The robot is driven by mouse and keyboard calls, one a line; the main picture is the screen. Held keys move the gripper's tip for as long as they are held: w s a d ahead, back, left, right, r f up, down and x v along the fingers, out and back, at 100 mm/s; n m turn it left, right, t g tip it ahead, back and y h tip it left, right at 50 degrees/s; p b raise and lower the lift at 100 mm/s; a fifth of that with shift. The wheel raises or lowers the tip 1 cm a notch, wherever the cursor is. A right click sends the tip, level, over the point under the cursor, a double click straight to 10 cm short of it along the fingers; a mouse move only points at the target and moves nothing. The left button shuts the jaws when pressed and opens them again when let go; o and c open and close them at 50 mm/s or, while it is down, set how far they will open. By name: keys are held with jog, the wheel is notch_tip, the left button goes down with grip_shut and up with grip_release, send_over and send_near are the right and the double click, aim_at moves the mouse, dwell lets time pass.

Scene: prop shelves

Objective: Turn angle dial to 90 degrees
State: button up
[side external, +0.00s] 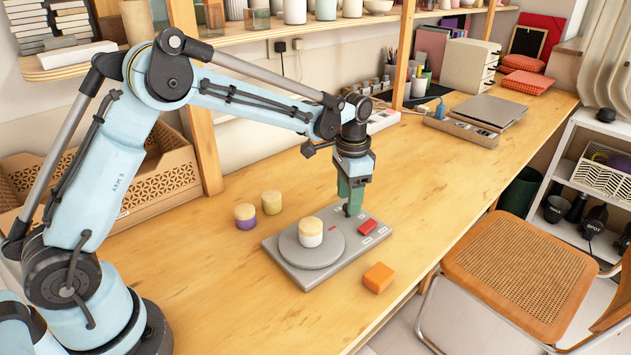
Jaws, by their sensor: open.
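A grey device (296,277) lies on the wooden table. Its left part carries a round grey disc (318,258) with a small white cylinder with a wooden top (311,232) standing on it. A red button (367,226) is on its right part, and a small red mark shows near the disc's edge. No angle scale can be read at this size. My gripper (352,208) points down over the back right part of the device, close to its top; I cannot tell whether it touches. The gripper is open, and its fingers partly hide what is below them.
An orange block (378,277) lies in front of the device. A purple-based cylinder (245,216) and a yellow-green one (271,202) stand behind it to the left. A wooden shelf post (196,110) rises at the back.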

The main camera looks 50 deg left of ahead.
notch_tip(320, 180, up, 11)
jog(key=shift+f, duration=0.15)
dwell(0.4)
jog(key=s+a+r+n+t, duration=0.1)
jog(key=s+r+n+t, duration=0.2)
jog(key=s, duration=0.6)
jog(key=s+f+n+t, duration=0.2)
jog(key=s+f+t, duration=0.2)
jog(key=s, duration=0.7)
jog(key=shift+a+f, duration=0.3)
jog(key=shift+a, duration=0.15)
